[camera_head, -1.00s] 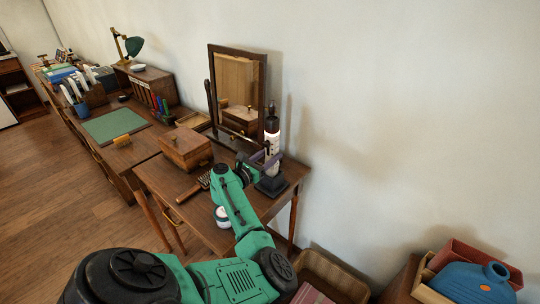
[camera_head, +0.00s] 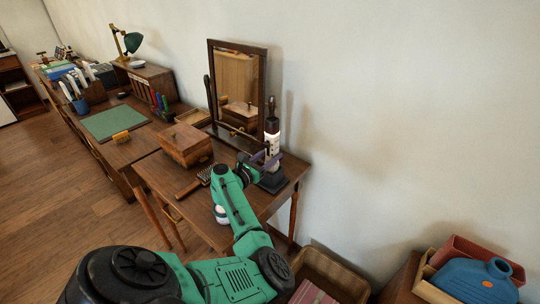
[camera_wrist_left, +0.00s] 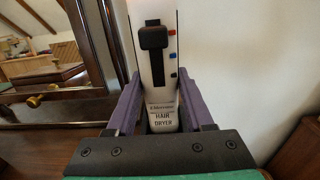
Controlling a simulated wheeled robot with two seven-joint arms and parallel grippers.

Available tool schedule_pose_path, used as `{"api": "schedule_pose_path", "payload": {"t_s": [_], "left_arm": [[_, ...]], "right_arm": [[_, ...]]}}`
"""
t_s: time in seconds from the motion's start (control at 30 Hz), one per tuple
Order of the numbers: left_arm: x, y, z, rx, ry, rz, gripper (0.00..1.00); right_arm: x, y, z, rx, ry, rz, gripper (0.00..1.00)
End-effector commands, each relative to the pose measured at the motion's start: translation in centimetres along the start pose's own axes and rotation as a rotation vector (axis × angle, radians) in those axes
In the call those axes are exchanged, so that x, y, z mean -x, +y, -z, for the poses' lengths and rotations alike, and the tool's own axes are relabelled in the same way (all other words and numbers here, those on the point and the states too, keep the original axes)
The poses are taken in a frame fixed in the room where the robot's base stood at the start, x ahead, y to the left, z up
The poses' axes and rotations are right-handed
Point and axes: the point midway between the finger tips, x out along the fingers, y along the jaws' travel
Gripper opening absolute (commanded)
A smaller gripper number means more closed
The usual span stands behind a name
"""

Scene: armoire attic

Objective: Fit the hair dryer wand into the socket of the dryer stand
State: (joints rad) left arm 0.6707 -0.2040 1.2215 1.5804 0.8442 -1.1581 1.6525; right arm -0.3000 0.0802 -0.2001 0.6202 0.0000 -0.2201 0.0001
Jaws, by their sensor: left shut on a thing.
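The hair dryer wand (camera_head: 271,146), white with a black top, stands upright near the right end of the dressing table. The left wrist view shows its white body (camera_wrist_left: 160,80) with a black switch, small red and blue buttons and "HAIR DRYER" lettering. My left gripper (camera_head: 265,158) is shut on it, with purple fingers on both sides (camera_wrist_left: 162,108). The black dryer stand (camera_head: 272,183) is directly under the wand. The wand's lower end meets the stand's top in the picture; I cannot tell how deep it sits in the socket. My right gripper is out of view.
A framed mirror (camera_head: 238,44) stands behind the wand to the left. A wooden box (camera_head: 185,146), a brush (camera_head: 195,183) and a white round jar (camera_head: 220,215) share the dressing table (camera_head: 155,172). The wall is close behind the stand.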

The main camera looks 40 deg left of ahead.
Motion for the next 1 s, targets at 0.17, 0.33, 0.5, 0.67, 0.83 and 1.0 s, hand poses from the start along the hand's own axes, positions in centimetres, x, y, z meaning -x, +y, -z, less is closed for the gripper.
{"api": "schedule_pose_path", "payload": {"t_s": [0.17,0.33,0.5,0.67,0.83,1.0], "left_arm": [[-0.02,0.06,0.54,-0.001,-0.002,-0.001,0.0],[-0.03,0.06,0.51,-0.001,-0.003,-0.001,0.0],[-0.02,0.06,0.5,-0.001,-0.003,-0.001,0.0],[0.0,0.06,0.58,-0.001,-0.002,0.0,0.0],[-0.02,0.05,0.7,-0.002,-0.003,0.0,0.0],[-0.01,0.04,0.74,-0.001,-0.002,0.0,0.87]], "right_arm": [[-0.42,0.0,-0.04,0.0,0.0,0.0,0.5],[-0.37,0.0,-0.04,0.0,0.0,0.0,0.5],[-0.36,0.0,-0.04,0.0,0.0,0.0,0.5],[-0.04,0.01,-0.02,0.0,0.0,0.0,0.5],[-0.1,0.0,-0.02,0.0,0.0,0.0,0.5],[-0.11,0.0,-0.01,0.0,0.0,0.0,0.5]]}}
